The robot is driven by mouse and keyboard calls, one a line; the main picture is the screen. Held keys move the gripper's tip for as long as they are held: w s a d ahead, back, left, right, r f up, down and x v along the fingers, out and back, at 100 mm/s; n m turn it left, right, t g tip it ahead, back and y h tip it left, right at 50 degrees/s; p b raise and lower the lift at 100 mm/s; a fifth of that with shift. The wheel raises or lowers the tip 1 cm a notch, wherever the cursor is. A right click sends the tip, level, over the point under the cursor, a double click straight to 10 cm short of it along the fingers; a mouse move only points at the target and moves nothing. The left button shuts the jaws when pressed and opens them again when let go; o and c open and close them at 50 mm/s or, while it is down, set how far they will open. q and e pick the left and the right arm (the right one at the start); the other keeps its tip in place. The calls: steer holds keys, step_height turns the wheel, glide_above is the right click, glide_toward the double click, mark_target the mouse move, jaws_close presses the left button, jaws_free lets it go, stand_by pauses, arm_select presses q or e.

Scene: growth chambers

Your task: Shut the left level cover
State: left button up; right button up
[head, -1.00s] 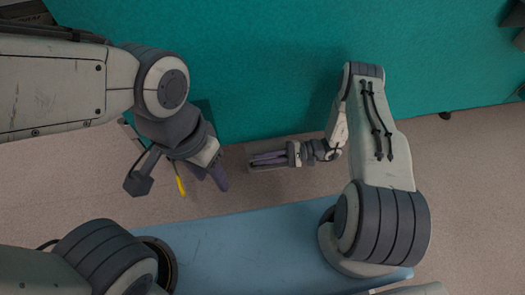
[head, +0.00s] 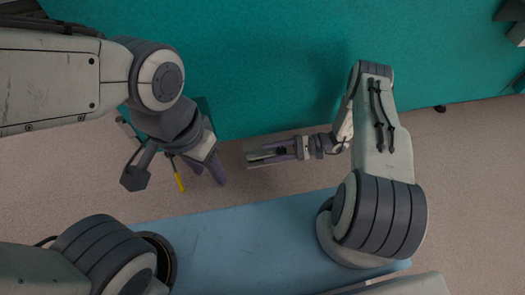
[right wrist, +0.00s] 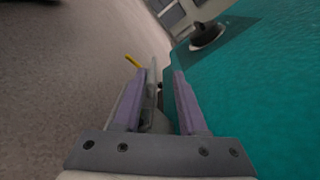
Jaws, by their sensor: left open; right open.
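No cover can be told for certain; the teal unit (head: 260,60) fills the top of the head view. A small grey plate (head: 262,142) sticks out at its front edge, beneath my right gripper (head: 250,157), which is open. In the right wrist view a thin grey piece (right wrist: 152,85) shows between the fingers of the right gripper (right wrist: 155,75); whether they touch it is unclear. My left gripper (head: 208,176) is open and points down near the teal front, left of the plate. A yellow bar (head: 179,182) shows beside it, and also in the right wrist view (right wrist: 132,61).
The teal surface runs along the right side of the right wrist view, with a dark round fitting (right wrist: 207,36) on it. Bare speckled floor (head: 470,190) lies in front of the unit at the right.

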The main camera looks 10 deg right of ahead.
steer(key=d+p, duration=0.1)
steer(key=d, duration=0.5)
steer(key=shift+d, duration=0.4)
